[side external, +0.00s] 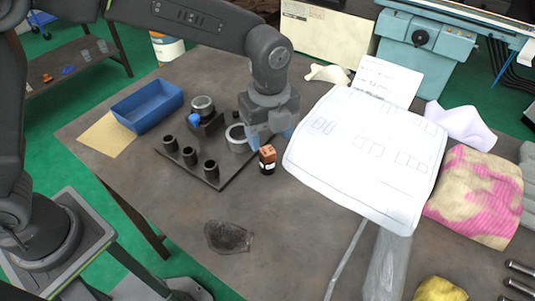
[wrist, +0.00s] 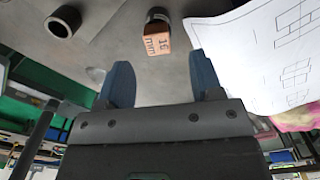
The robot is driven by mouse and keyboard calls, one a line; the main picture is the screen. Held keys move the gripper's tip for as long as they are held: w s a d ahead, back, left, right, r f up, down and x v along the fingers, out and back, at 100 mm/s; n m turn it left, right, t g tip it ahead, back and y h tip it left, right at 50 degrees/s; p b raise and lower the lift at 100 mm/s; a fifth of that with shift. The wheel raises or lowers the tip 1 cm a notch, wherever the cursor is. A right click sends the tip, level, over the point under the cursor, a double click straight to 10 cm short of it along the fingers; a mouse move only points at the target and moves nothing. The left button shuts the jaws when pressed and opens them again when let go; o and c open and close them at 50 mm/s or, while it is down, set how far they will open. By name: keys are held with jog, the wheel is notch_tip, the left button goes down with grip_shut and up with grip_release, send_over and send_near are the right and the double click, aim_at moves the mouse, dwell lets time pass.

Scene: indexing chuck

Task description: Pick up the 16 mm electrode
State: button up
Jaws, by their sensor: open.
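The 16 mm electrode (side external: 267,160) stands upright on the table beside the right edge of the dark plate, with a copper block on top and a black lower part. In the wrist view its copper block (wrist: 157,42) shows the marking "16 mm". My gripper (side external: 268,134) is open, its blue fingers apart and empty, just above and behind the electrode in the side view. In the wrist view the electrode lies beyond the fingertips of my gripper (wrist: 162,70), roughly in line with the gap between them; neither finger appears to touch it.
The dark plate (side external: 183,176) carries several black sockets, including one at its front (side external: 211,170), and a pale ring (side external: 237,141) close to my gripper. A metal chuck (side external: 203,106) with a blue knob stands behind. Drawing sheets (side external: 365,155) lie close on the right. The front table is mostly clear.

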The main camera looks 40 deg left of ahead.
aim_at(268, 150)
jog(key=f, duration=0.5)
jog(key=shift+a+f, duration=0.1)
jog(key=shift+a, duration=0.1)
grip_shut()
dwell(0.3)
